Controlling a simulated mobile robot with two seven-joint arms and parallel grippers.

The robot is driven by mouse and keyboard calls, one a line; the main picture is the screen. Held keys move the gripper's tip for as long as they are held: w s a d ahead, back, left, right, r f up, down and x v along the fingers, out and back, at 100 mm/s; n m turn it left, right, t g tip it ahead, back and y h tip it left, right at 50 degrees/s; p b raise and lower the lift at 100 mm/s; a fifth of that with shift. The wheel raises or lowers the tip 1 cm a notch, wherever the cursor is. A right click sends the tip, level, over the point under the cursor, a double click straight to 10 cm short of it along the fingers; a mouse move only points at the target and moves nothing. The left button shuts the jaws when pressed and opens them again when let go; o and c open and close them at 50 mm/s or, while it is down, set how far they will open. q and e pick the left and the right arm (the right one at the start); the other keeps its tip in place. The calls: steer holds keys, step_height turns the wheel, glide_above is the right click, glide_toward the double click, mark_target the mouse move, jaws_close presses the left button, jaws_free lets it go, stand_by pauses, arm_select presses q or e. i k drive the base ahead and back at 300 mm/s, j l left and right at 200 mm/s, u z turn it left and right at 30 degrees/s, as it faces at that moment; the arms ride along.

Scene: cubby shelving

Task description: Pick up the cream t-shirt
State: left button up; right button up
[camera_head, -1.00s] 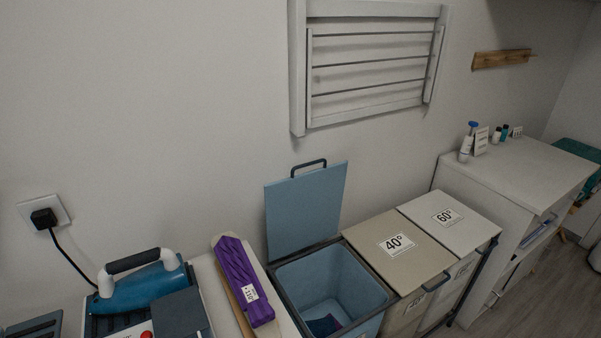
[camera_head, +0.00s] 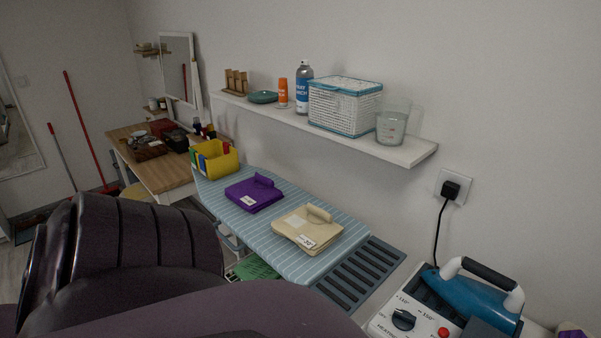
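The cream t-shirt (camera_head: 296,228) lies folded on the blue striped ironing board (camera_head: 240,219), near the board's right end. It has a white tag on its front edge and a raised fold on top. A purple folded garment (camera_head: 252,194) lies on the board to its left, a small gap apart. A large dark part of my own body fills the lower left and hides the near side of the board. Neither gripper shows in the head view.
A blue iron (camera_head: 470,293) stands on its station at the lower right. A wall shelf (camera_head: 395,152) above the board holds a white-and-blue basket (camera_head: 345,106), a measuring cup (camera_head: 391,127) and bottles. A yellow bin (camera_head: 216,161) stands at the board's far end.

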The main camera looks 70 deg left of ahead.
mark_target(312, 228)
steer(key=k+j+u, duration=0.1)
steer(key=k+u, duration=0.45)
steer(key=u, duration=1.3)
steer(key=l+u, duration=0.3)
steer(key=l, duration=0.45)
steer(key=i+l, duration=0.15)
steer(key=i, duration=0.15)
steer(key=k, duration=0.35)
steer(key=j+z, duration=0.15)
steer(key=z, duration=0.7)
steer(key=j+z, duration=0.75)
steer(key=j, duration=0.2)
steer(key=k+j+z, duration=0.1)
steer(key=j, duration=0.2)
steer(key=k+j+z, duration=0.1)
steer(key=j, duration=0.2)
